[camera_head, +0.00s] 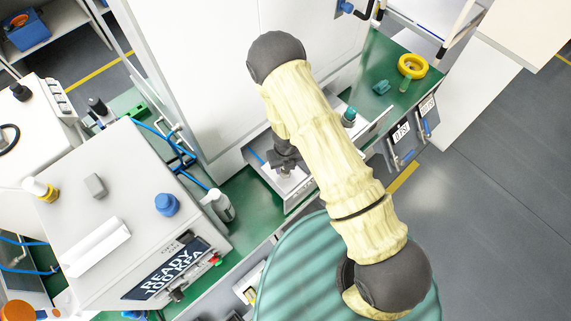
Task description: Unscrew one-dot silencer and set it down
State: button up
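My arm reaches across the middle of the view, and its dark gripper (286,165) points down over a grey metal tray-like part (303,193) on the green bench. The fingers are small and partly merged with dark parts, so I cannot tell whether they are open, shut or holding something. No silencer with one dot can be made out. A teal-topped fitting (349,116) stands just right of my arm. A small teal piece (381,87) and a short green cylinder (404,85) are on the bench at upper right. Dots are too small to read on any of them.
A yellow ring (412,66) lies at the bench's far right end. A white cabinet (230,70) stands behind my gripper. At left is a grey control box (130,215) with a blue knob (167,204).

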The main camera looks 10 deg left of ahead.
jog(key=shift+r+m+p, duration=0.15)
jog(key=shift+m+p, duration=0.4)
jog(key=shift+m, duration=0.05)
jog(key=shift+m+p, duration=0.5)
jog(key=shift+m, duration=0.4)
jog(key=shift+m+p, duration=0.35)
jog(key=shift+m, duration=0.55)
jog(key=shift+m, duration=1)
